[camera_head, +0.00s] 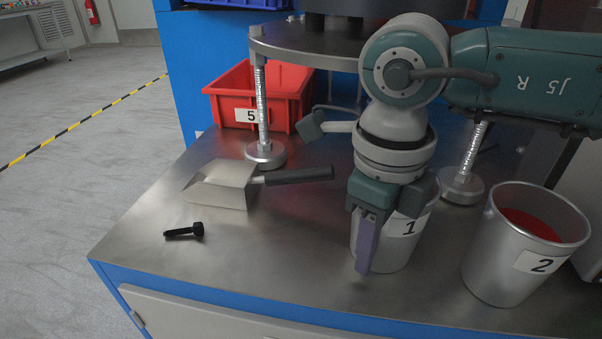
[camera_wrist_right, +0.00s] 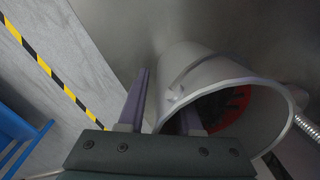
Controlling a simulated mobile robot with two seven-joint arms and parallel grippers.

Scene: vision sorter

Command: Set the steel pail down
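The steel pail marked 1 (camera_head: 397,247) is upright at the middle right of the metal bench, beside a similar pail. My right gripper (camera_head: 368,238) points down at its near left rim. In the wrist view, the pail (camera_wrist_right: 190,72) shows red and dark contents. One purple finger (camera_wrist_right: 138,98) is outside the wall and the other (camera_wrist_right: 188,122) goes inside the rim, its tip hidden. The fingers look apart, with a gap beside the wall. I cannot tell a small lift of the pail from bench contact. My left gripper is not in view.
Pail 2 (camera_head: 502,265), with red contents, stands close right. A scoop (camera_head: 225,185) with a dark handle and a black bolt (camera_head: 184,231) lie left. A red bin (camera_head: 265,95) and a raised round stand (camera_head: 300,43) are behind.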

